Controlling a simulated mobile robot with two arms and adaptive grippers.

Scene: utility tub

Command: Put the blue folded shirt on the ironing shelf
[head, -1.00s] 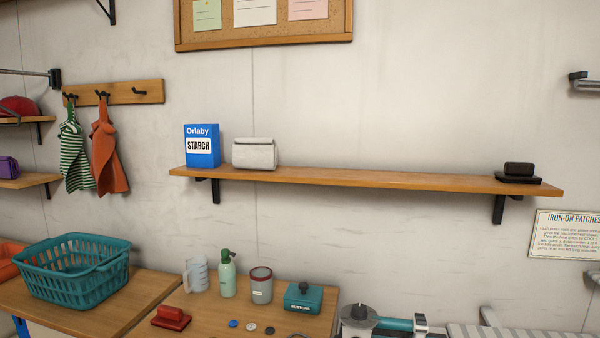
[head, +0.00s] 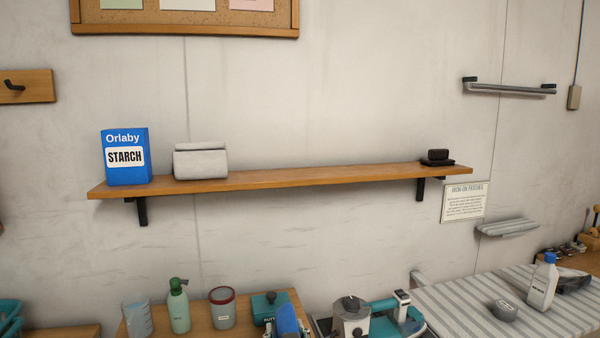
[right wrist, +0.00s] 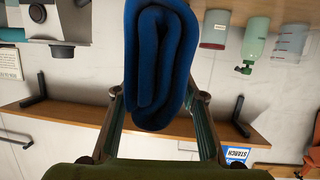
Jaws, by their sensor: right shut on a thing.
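The blue folded shirt (right wrist: 155,70) is a rolled bundle between the fingers of my right gripper (right wrist: 160,97), which is shut on it in the right wrist view. The ironing shelf (head: 300,178) is a long wooden wall shelf, above the shirt in the head view. It also shows behind the shirt in the right wrist view (right wrist: 65,117). My left gripper is not in view.
A blue starch box (head: 126,157) and a grey pouch (head: 200,161) stand on the shelf's left part. A dark block (head: 437,157) sits at its right end. The shelf is bare between them. Below are a spray bottle (head: 179,306), a canister (head: 222,308) and an iron (head: 395,311).

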